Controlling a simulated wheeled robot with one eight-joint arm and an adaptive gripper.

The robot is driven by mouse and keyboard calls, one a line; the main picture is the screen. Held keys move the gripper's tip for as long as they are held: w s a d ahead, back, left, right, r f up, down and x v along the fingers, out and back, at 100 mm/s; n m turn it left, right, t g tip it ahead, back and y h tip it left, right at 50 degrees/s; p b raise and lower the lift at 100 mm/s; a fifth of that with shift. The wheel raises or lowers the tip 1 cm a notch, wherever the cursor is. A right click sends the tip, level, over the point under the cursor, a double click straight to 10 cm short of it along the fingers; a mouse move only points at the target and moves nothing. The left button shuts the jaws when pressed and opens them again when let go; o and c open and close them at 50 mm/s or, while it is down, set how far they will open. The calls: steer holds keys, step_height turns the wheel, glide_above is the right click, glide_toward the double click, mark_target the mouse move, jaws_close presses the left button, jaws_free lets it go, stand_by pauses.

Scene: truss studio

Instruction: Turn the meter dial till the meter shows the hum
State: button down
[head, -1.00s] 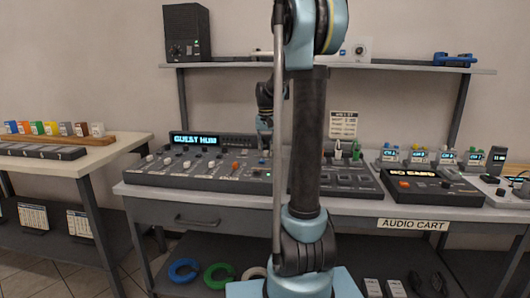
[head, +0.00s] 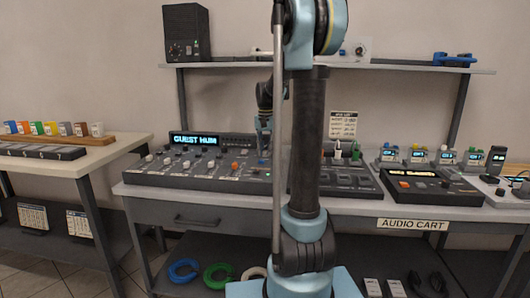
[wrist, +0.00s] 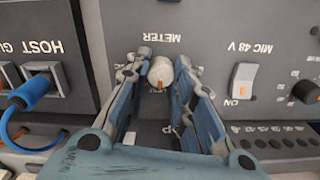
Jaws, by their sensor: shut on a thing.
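The meter dial (wrist: 161,70) is a pale round knob with a small orange mark, below the upside-down METER label in the wrist view. My gripper (wrist: 160,78) has its two fingers closed on either side of the dial. In the head view my gripper (head: 264,140) reaches down to the right part of the grey mixing console (head: 150,178), and my arm's column hides part of that area. The meter display (head: 195,139) on the console reads GUEST HUM in bright blue letters.
In the wrist view, a HOST socket with a blue cable (wrist: 38,85) is at left and a white MIC 48 V switch (wrist: 242,80) at right. In the head view, a recorder with an amber screen (head: 412,172) stands at right. A shelf (head: 400,68) runs above.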

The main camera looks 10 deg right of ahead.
steer(key=c, duration=1.4)
jaws_free()
steer(key=shift+a, duration=0.1)
steer(key=shift+o, duration=0.2)
step_height(320, 180, up, 12)
